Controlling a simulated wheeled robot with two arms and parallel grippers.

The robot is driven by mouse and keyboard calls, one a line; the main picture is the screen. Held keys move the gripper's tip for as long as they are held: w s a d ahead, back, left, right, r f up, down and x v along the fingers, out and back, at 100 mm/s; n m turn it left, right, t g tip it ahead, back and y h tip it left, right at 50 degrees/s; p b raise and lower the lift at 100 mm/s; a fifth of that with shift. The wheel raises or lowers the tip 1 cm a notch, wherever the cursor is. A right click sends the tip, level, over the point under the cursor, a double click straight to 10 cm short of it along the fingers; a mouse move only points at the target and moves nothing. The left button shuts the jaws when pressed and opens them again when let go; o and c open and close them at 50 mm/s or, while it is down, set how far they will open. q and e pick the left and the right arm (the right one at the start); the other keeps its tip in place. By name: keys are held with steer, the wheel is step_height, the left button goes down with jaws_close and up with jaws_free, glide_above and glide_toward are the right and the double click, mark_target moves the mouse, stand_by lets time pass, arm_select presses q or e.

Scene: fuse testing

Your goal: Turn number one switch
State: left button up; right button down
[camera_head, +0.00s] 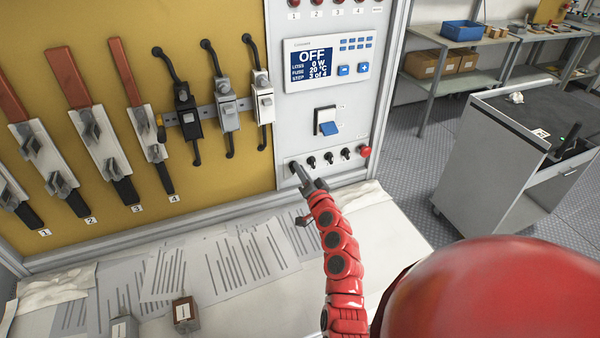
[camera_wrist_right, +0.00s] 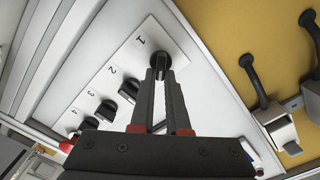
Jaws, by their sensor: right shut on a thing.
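The number one switch is a small black rotary knob (camera_wrist_right: 160,66) beside the printed "1" on a white plate. My right gripper (camera_wrist_right: 160,77) is at this knob, with its two fingertips closed on its sides. In the head view the right gripper (camera_head: 303,178) reaches the left end of the row of knobs and mostly hides the first one. Knobs two (camera_head: 311,161), three (camera_head: 328,158) and four (camera_head: 345,153) stand to its right, apart from the gripper. My left gripper is not in view.
A red button (camera_head: 365,151) sits right of the knobs. Papers (camera_head: 245,258) and small blocks (camera_head: 186,314) lie on the table below. A grey cabinet (camera_head: 500,150) stands at right.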

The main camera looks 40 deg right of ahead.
steer(key=shift+d+f+m, duration=0.1)
steer(key=shift+f+m, duration=0.05)
steer(key=shift+m, duration=1.05)
steer(key=c, duration=0.9)
jaws_free()
steer(key=b+v, duration=0.4)
steer(key=v, duration=1.3)
steer(key=shift+s+b, duration=0.25)
steer(key=shift+b, duration=0.1)
